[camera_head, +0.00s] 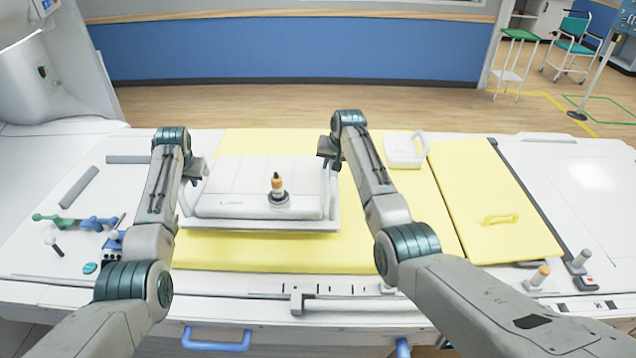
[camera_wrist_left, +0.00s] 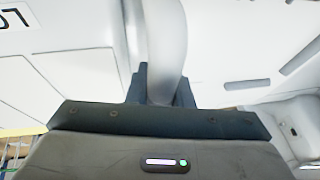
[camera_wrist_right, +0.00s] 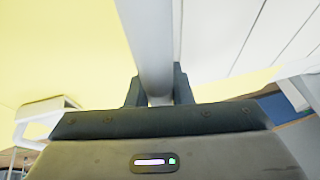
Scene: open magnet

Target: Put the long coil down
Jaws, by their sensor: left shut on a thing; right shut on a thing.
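The long coil (camera_head: 235,180) is a wide white box with a handle at each end, over the yellow pad (camera_head: 270,255) in the head view. My left gripper (camera_head: 190,172) is shut on its left handle, which shows between the fingers in the left wrist view (camera_wrist_left: 165,50). My right gripper (camera_head: 328,152) is shut on its right handle, which also shows in the right wrist view (camera_wrist_right: 150,45). The coil looks about level. I cannot tell whether its underside touches the pad.
A small white coil with a handle (camera_head: 402,150) lies behind right. A yellow panel (camera_head: 490,200) lies right. Green and blue pieces (camera_head: 85,222) and grey bars (camera_head: 80,187) lie left. Yellow pad shows bare in front of the coil.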

